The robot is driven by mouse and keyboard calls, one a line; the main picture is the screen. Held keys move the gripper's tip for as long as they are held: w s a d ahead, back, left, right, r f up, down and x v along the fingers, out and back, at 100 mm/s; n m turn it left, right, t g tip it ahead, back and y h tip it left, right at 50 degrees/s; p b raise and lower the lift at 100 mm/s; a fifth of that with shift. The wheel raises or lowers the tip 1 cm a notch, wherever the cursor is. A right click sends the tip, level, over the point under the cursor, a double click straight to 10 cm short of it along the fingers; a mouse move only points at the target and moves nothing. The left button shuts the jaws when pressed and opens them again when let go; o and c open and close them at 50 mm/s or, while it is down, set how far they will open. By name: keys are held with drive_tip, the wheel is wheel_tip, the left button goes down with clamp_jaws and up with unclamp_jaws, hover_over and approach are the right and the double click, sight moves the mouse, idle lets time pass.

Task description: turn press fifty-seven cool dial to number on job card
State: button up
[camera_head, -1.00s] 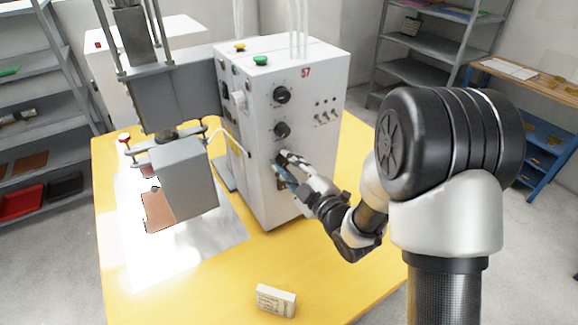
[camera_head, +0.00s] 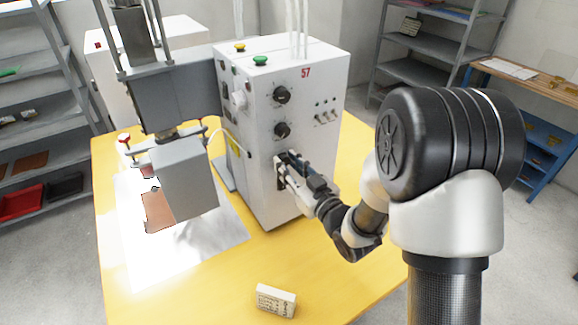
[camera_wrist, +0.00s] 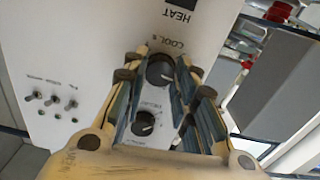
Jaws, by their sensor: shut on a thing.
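Press 57 is a white cabinet (camera_head: 310,80) with a red "57" on its front. An upper black dial (camera_head: 283,95) and a middle black dial (camera_head: 282,130) show below it. My gripper (camera_head: 284,168) is at the lowest dial, which it hides in the head view. In the wrist view, my gripper (camera_wrist: 160,70) is shut around a dark dial (camera_wrist: 160,68) beside a "COOL s" label. Its pointer setting cannot be read. Another dial (camera_wrist: 145,122) shows between the fingers, not held. A small white card-like block (camera_head: 276,300) stands on the table; its print is unreadable.
Toggle switches (camera_head: 326,117) sit right of the dials. The grey press head (camera_head: 183,180) hangs left of the cabinet over a white sheet and a brown patch. The yellow table (camera_head: 225,290) is mostly clear in front. Shelves (camera_head: 425,72) and a blue-framed bench (camera_head: 550,160) stand behind.

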drive_tip(key=m, duration=0.5)
drive_tip(key=shift+r+m, duration=0.1)
drive_tip(key=shift+m, duration=0.2)
drive_tip(key=m, duration=0.5)
idle(0.4)
drive_tip(key=o, duration=1.1)
drive_tip(key=shift+c, duration=0.2)
drive_tip(key=shift+d, duration=0.1)
drive_tip(key=shift+w, duration=0.1)
